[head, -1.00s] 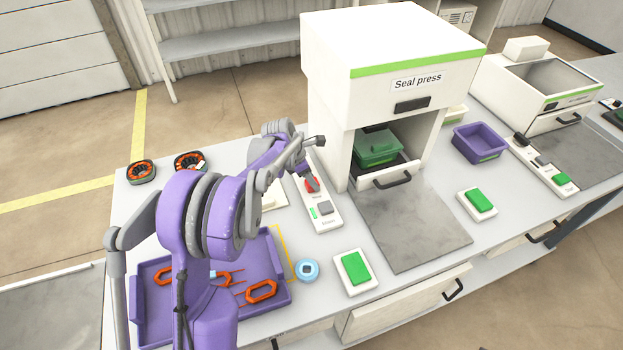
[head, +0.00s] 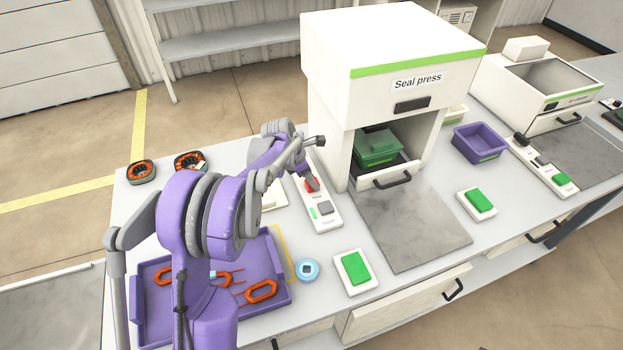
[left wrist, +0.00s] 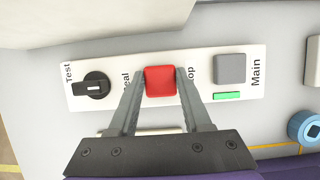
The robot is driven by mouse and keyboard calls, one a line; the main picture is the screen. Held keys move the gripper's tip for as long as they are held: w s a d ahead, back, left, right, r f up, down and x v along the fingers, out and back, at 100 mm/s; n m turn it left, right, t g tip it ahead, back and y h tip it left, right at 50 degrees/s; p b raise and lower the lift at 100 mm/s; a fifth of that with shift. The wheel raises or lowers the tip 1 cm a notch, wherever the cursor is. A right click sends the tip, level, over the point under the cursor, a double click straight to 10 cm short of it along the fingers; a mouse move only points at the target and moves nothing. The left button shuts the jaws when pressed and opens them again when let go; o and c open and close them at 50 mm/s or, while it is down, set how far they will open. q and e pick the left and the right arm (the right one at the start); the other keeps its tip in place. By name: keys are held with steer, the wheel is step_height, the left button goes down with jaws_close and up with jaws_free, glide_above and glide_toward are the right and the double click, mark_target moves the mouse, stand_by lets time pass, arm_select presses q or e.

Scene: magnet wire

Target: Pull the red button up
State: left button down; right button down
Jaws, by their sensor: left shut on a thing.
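The red button (left wrist: 161,81) is a square cap on a white control strip (left wrist: 130,58), between a black Test knob (left wrist: 94,86) and a grey Main button (left wrist: 231,68). My left gripper (left wrist: 163,82) is shut on the red button, with one finger on each side of it. In the head view the left gripper (head: 313,184) reaches down to the strip beside the seal press, and the red button (head: 310,186) shows partly behind the fingers. A green light bar (left wrist: 227,96) shows beside the grey button. My right gripper is not in view.
The seal press (head: 360,110) stands right of the strip. A purple tray (head: 205,309) with orange pieces lies below my arm. A blue round piece (head: 307,270) and a green-topped block (head: 355,268) lie near the front edge. A purple bin (head: 478,143) stands farther right.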

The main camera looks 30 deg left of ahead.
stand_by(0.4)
arm_select(q)
steer(key=shift+r, duration=0.65)
steer(key=shift+c, duration=1.6)
jaws_free()
steer(key=v, duration=1)
steer(key=shift+s+r, duration=0.15)
steer(key=shift+r, duration=0.25)
